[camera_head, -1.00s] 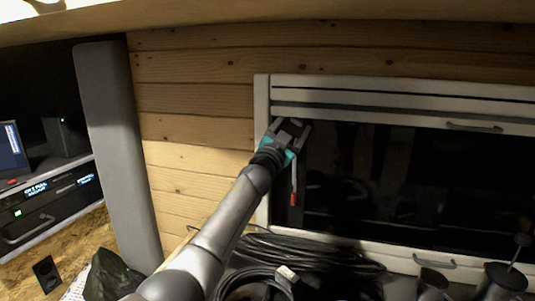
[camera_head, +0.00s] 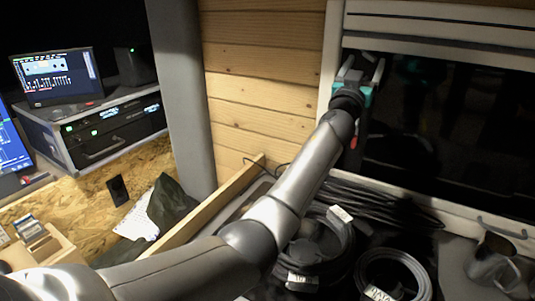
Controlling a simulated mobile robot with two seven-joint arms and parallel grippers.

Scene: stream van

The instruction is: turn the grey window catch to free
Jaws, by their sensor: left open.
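My left gripper (camera_head: 361,68) is open at the upper left of the dark window (camera_head: 450,120), close to its pale frame (camera_head: 331,60). Its two fingers point up and away from me. A thin strip with a red tip (camera_head: 354,142) hangs just below the gripper, in front of the glass; I cannot tell whether it belongs to the catch. The grey window catch cannot be made out clearly and may be hidden behind the gripper. My right gripper is not in view.
Coiled black cables (camera_head: 318,250) lie below the window, with metal cups (camera_head: 492,262) at the lower right. A grey post (camera_head: 180,90) stands left of the wooden wall (camera_head: 262,80). A rack unit (camera_head: 100,132) with a screen (camera_head: 52,75) sits at the left.

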